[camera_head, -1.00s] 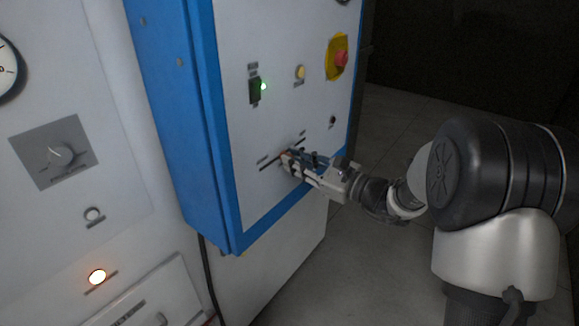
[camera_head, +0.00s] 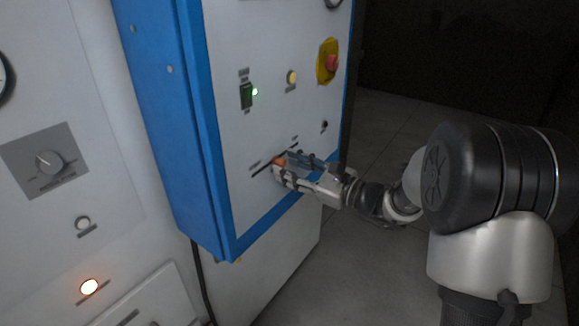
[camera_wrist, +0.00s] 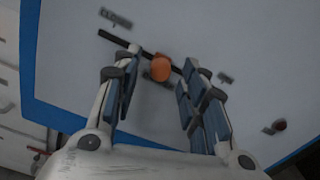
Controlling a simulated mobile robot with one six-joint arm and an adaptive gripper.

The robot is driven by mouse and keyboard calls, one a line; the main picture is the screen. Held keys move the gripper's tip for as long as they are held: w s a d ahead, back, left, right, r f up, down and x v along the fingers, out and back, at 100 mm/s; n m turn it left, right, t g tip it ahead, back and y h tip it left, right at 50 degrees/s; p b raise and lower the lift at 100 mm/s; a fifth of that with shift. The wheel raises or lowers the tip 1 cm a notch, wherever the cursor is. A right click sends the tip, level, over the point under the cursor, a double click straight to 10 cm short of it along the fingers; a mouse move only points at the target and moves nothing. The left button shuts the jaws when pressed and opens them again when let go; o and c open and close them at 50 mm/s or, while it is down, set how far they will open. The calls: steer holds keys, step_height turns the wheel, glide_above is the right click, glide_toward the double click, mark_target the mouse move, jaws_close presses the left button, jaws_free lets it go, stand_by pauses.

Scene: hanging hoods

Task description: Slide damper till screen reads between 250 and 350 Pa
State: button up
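The damper's orange knob (camera_wrist: 160,69) sits on a dark slot (camera_wrist: 115,40) in the white panel. In the wrist view the slot runs from a label reading "CLOSED" (camera_wrist: 115,18) at upper left down to the right. The knob stands near the slot's middle. My gripper (camera_wrist: 162,80) is open, with one finger on each side of the knob and a visible gap to each. In the head view the knob (camera_head: 278,161) shows just above my gripper's fingertips (camera_head: 283,171). No screen with a readable pressure shows in either view.
A green-lit switch (camera_head: 247,95), a yellow button (camera_head: 292,77) and a red emergency stop (camera_head: 331,63) are above the slot. The panel has a blue frame (camera_head: 185,130). At left are a rotary dial (camera_head: 48,162) and a lit orange lamp (camera_head: 89,286).

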steer(key=v, duration=1.1)
steer(key=shift+s+d, duration=0.15)
steer(key=s+a+n+g+h, duration=0.2)
steer(key=s+a+n+g, duration=0.35)
steer(key=s, duration=0.45)
steer(key=s+a+n+g+h, duration=0.2)
steer(key=s+a+n+g, duration=0.2)
steer(key=s+n, duration=0.45)
steer(key=s+d+f+n+t+h, duration=0.2)
steer(key=s+d+n+t+h, duration=0.1)
steer(key=s+d+n+h, duration=0.5)
steer(key=s+d+h, duration=0.2)
steer(key=s+d, duration=0.1)
steer(key=d, duration=0.1)
steer(key=shift+s+f, duration=0.25)
steer(key=shift+s, duration=0.05)
steer(key=shift+c, duration=0.5)
